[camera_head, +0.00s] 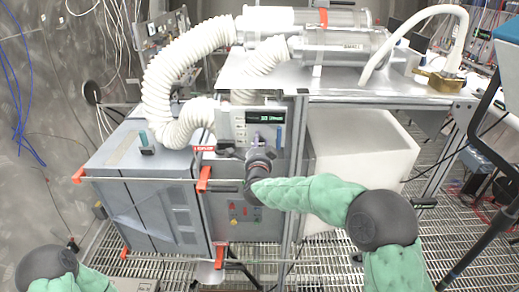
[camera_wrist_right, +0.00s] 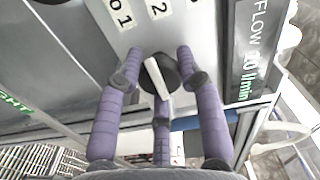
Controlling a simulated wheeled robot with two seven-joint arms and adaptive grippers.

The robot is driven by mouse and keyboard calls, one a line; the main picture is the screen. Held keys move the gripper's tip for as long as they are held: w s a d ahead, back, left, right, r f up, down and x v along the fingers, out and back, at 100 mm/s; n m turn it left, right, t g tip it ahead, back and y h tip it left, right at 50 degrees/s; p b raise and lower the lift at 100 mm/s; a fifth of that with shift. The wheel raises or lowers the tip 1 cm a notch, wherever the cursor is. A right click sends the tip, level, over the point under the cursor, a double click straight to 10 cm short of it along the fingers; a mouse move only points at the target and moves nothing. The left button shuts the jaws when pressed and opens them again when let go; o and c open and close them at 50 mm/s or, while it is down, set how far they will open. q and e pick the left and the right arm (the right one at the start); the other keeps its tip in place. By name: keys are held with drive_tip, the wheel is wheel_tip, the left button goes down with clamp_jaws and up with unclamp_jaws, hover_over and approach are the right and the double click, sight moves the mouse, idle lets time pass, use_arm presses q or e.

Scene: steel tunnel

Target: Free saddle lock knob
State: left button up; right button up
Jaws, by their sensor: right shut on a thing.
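In the right wrist view, a round black knob (camera_wrist_right: 172,68) with a white bar across it sits on a pale panel, near labels with the digits 1 and 2. The three purple fingers of my right gripper (camera_wrist_right: 161,90) are around this knob and shut on it. In the head view, my right gripper (camera_head: 259,150) is at the front of the grey panel unit (camera_head: 224,122), just below its small display, and hides the knob. I cannot tell from any label whether this is the saddle lock knob. My left gripper is outside both views; only part of its arm shows.
White corrugated hoses (camera_head: 170,75) run from clear cylinders (camera_head: 345,47) on the metal bench (camera_head: 425,92) to the grey cabinet (camera_head: 150,225). Orange brackets (camera_head: 204,179) and a rail stick out in front of the cabinet. A white box (camera_head: 360,145) stands under the bench. The grating floor is open in front.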

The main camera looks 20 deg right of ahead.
drive_tip(key=n+b, duration=0.1)
drive_tip(key=n, duration=0.2)
drive_tip(key=shift+a+f, duration=0.1)
drive_tip(key=shift+f, duration=0.05)
drive_tip(key=n, duration=0.3)
drive_tip(key=shift+n, duration=0.3)
drive_tip(key=n+p, duration=0.1)
drive_tip(key=n, duration=0.4)
drive_tip(key=shift+f+n+p, duration=0.2)
drive_tip(key=shift+n+p, duration=0.15)
drive_tip(key=shift+n, duration=1.15)
drive_tip(key=shift+f+n, duration=0.15)
drive_tip(key=shift+n, duration=0.15)
drive_tip(key=o, duration=1.2)
drive_tip(key=shift+c, duration=0.2)
drive_tip(key=shift+r, duration=0.3)
